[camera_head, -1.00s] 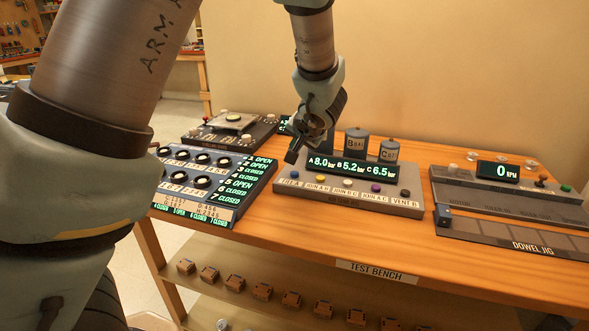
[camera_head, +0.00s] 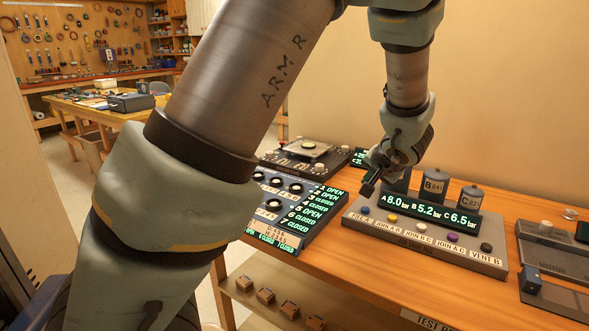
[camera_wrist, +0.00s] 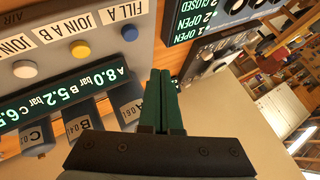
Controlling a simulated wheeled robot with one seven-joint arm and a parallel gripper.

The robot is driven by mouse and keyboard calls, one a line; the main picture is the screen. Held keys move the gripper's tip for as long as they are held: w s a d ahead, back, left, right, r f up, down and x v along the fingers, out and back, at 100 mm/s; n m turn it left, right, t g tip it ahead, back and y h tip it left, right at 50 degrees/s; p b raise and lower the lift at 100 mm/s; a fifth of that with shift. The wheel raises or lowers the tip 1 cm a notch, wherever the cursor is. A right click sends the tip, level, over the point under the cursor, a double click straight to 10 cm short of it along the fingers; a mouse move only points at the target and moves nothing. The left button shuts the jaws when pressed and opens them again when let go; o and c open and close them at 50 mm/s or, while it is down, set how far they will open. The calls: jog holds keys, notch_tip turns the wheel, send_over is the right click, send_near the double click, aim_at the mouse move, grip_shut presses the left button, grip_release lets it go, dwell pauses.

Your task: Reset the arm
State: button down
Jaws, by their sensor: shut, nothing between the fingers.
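My gripper (camera_head: 370,186) hangs over the back left corner of the grey pressure panel, in front of the canisters. In the wrist view its two dark green fingers (camera_wrist: 162,100) lie together with nothing between them. The pressure panel (camera_head: 425,240) has a lit display (camera_head: 428,213) reading A 8.0, B 5.2, C 6.5 bar, and a row of coloured buttons. Canisters B (camera_head: 434,186) and C (camera_head: 472,199) stand behind the display; A is mostly hidden by my gripper in the head view. I cannot tell whether the fingertips touch the panel.
A panel of knobs with OPEN and CLOSED readouts (camera_head: 312,207) sits left of my gripper. A dark device (camera_head: 306,153) stands behind it. A lower shelf (camera_head: 268,313) holds small brown blocks. A yellow-topped table (camera_head: 75,103) stands far left.

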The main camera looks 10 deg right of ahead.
jog(key=a, duration=0.3)
jog(key=w+a+n+g+y, duration=0.1)
jog(key=a, duration=0.3)
jog(key=w+a+f+n+y, duration=0.1)
jog(key=a, duration=0.3)
jog(key=shift+a+g, duration=0.1)
jog(key=shift+g, duration=0.3)
jog(key=a, duration=0.2)
jog(key=a+n+g, duration=0.1)
jog(key=a, duration=0.2)
jog(key=s+a+n+y, duration=0.1)
jog(key=a, duration=0.2)
jog(key=shift+a+f+g, duration=0.25)
jog(key=shift+f+g, duration=0.05)
jog(key=shift+g, duration=0.1)
jog(key=s+a+n+g+h, duration=0.1)
jog(key=s+a+n+g, duration=0.1)
jog(key=s+a, duration=0.3)
jog(key=s+a+n+g+h, duration=0.1)
jog(key=s+a, duration=0.4)
jog(key=a, duration=0.6)
jog(key=shift+s+n+g, duration=0.4)
jog(key=shift+n+g, duration=0.1)
jog(key=shift+n, duration=0.6)
jog(key=shift+a, duration=0.1)
